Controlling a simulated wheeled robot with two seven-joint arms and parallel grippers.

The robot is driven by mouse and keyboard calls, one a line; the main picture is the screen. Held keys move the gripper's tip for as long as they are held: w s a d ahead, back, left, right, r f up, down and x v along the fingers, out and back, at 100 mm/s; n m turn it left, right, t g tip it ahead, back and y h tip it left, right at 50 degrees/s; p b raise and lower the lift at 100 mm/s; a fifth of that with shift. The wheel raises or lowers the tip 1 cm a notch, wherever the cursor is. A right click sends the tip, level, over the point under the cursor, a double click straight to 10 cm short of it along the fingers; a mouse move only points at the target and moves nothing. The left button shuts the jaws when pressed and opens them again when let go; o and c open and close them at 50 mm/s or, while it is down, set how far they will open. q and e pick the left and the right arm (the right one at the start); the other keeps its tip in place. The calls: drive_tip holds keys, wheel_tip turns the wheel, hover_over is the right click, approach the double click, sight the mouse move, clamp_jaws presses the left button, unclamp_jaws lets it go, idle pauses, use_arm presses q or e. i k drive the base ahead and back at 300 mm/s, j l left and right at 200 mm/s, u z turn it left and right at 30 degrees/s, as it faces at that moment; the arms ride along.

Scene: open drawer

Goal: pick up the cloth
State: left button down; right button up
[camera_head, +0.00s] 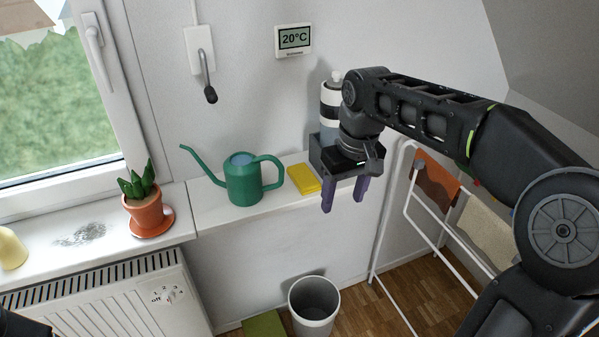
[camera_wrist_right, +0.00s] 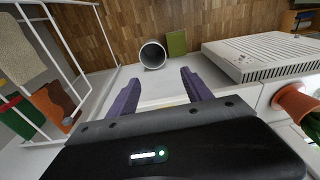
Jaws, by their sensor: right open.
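A flat yellow piece (camera_head: 304,179), which looks like a folded cloth, lies on the white ledge (camera_head: 225,209) just right of the green watering can. Other cloths hang on the white drying rack at the right: an orange-brown one (camera_head: 436,180) and a beige one (camera_head: 486,233). In the right wrist view the rack shows a beige cloth (camera_wrist_right: 14,55), a green cloth (camera_wrist_right: 16,117) and an orange one (camera_wrist_right: 55,106). My right gripper (camera_head: 344,196) is open and empty, fingers pointing down, to the right of the yellow piece. Its purple fingers also show in the wrist view (camera_wrist_right: 160,88).
The green watering can (camera_head: 243,180) and a potted plant (camera_head: 146,208) stand left of the yellow piece. A dark caddy (camera_head: 318,155) with a bottle (camera_head: 330,102) is behind my right gripper. A white bin (camera_head: 314,305) stands on the floor below. A radiator (camera_head: 120,297) is at left.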

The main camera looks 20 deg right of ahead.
sight(304, 178)
drive_tip(key=i, duration=0.85)
